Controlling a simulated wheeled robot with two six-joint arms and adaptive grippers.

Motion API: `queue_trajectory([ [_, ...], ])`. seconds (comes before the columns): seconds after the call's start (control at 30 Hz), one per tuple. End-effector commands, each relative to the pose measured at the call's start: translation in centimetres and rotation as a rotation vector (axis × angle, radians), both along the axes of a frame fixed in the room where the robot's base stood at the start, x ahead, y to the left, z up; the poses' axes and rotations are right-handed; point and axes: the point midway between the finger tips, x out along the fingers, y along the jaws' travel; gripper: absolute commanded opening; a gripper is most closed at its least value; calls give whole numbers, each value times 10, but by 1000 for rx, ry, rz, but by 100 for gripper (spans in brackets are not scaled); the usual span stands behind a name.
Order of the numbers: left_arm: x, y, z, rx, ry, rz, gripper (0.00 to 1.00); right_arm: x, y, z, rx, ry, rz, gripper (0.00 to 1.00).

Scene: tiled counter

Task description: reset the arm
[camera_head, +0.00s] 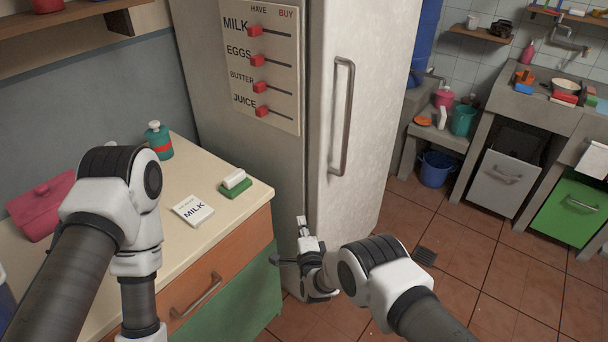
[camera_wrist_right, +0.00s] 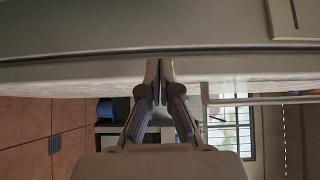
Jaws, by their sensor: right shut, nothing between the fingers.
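My right arm comes in from the bottom right of the head view. Its gripper (camera_head: 303,227) is in front of the lower part of the fridge (camera_head: 365,150), beside the counter's end. In the right wrist view the two fingers of the right gripper (camera_wrist_right: 160,68) are together with nothing between them, close to the pale fridge surface. I cannot tell whether they touch it. My left arm bends over the counter (camera_head: 215,235) at the left. Its gripper is outside the head view, below the bottom edge.
The fridge has a vertical handle (camera_head: 343,117) and a slider board (camera_head: 262,65). On the counter are a MILK card (camera_head: 193,210), a green and white block (camera_head: 235,184), a teal bottle (camera_head: 158,140) and a pink case (camera_head: 40,207). Tiled floor (camera_head: 470,265) is open at the right.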

Motion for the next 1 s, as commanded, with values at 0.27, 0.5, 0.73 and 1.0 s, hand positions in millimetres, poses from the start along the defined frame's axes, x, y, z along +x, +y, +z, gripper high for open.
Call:
queue_trajectory([
  [0.27, 0, 0, -1, 0, 0, 0, 0, 23, -18, 28, -5, -45, -24, 0],
  [0.5, 0, 0, -1, 0, 0, 0, 0, 12, -152, 14, -167, 140, -138, 0],
  [0.73, 0, 0, -1, 0, 0, 0, 0, -129, -256, -51, -572, 606, -64, 0],
  [1.0, 0, 0, -1, 0, 0, 0, 0, -371, -281, -66, -984, 1093, 485, 0],
])
